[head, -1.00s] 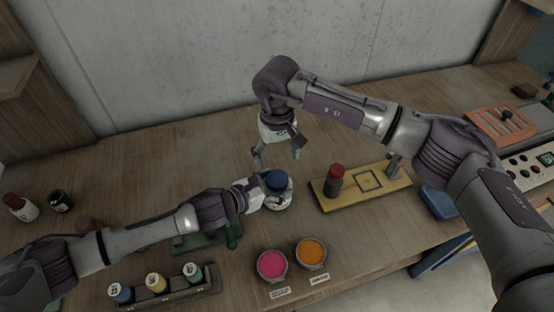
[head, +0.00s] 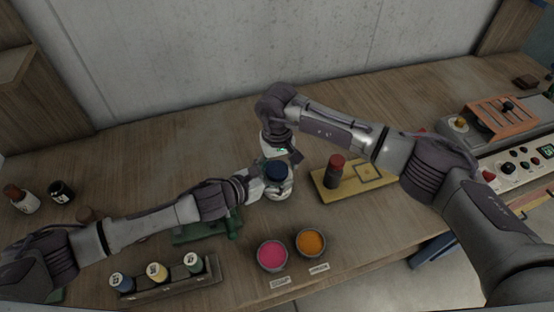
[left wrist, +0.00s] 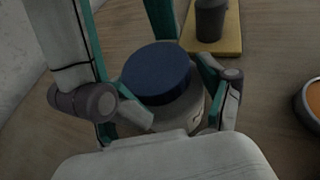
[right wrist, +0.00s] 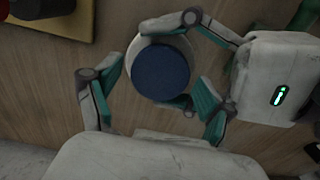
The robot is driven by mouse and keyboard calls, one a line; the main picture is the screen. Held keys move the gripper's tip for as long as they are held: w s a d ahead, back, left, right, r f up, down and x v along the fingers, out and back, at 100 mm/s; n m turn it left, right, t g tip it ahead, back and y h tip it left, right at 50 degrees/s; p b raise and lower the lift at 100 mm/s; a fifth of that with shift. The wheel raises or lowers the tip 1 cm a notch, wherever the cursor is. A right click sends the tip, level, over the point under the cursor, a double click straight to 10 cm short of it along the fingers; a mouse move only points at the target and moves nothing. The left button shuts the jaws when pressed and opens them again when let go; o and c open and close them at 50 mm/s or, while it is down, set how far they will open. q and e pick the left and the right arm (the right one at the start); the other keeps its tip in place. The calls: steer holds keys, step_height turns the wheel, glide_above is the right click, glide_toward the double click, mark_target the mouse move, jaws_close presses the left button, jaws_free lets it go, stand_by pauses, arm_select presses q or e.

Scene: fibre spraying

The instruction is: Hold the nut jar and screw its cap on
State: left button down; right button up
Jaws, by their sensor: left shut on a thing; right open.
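The nut jar (head: 281,190) is a pale, squat jar standing on the bench, with its dark blue cap (head: 276,171) on top. In the left wrist view the cap (left wrist: 156,72) covers the mouth of the jar (left wrist: 186,112); I cannot tell how far it is threaded. My left gripper (head: 262,184) is shut on the jar from the left, below the cap. My right gripper (head: 281,157) is above the jar, open, pointing down. In the right wrist view its fingers stand on either side of the cap (right wrist: 160,72), with gaps visible.
A yellow board (head: 325,192) with a red-topped dark cylinder (head: 335,171) stands close to the right. Pink (head: 271,254) and orange (head: 311,241) pots are in front. A rack of spools (head: 165,284) lies front left. The bench behind is clear.

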steer(key=c, duration=1.2)
steer(key=m, duration=0.3)
steer(key=shift+c, duration=0.2)
steer(key=o, duration=1.3)
